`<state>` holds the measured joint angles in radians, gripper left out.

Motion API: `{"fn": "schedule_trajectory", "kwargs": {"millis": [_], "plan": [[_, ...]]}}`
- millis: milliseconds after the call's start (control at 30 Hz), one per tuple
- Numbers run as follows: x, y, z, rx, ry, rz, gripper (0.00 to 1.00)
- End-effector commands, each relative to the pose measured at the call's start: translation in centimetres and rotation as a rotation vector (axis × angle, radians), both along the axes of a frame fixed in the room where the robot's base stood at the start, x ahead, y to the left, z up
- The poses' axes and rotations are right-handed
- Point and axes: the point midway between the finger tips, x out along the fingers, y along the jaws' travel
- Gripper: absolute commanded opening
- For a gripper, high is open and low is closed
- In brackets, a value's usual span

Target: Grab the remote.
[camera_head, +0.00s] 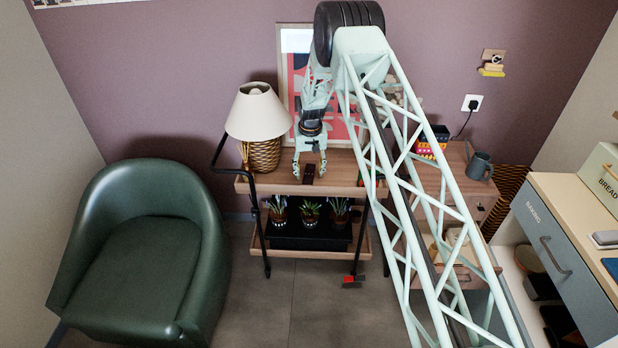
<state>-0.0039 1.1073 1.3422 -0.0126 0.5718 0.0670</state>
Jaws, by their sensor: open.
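A small dark remote (309,174) lies on the wooden top of the cart (283,187), right of the lamp. My gripper (309,171) points down over the cart top with its two pale fingers spread. The remote shows between the fingertips. I cannot tell how high the fingertips are above the cart top, and nothing shows as held.
A lamp (258,113) with a woven base stands left of my gripper, close to it. A framed picture (297,62) leans behind. Potted plants (311,211) stand on the shelf below. A green armchair (140,245) is at left. A mug (480,166) stands at right.

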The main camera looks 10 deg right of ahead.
Motion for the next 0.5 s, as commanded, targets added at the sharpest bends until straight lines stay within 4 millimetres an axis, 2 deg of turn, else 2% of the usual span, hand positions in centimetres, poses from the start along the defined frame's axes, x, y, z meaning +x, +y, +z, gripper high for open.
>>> {"fn": "schedule_trajectory", "kwargs": {"millis": [500], "plan": [[0.02, 0.0, 0.02, 0.0, 0.0, 0.0, 0.47]]}}
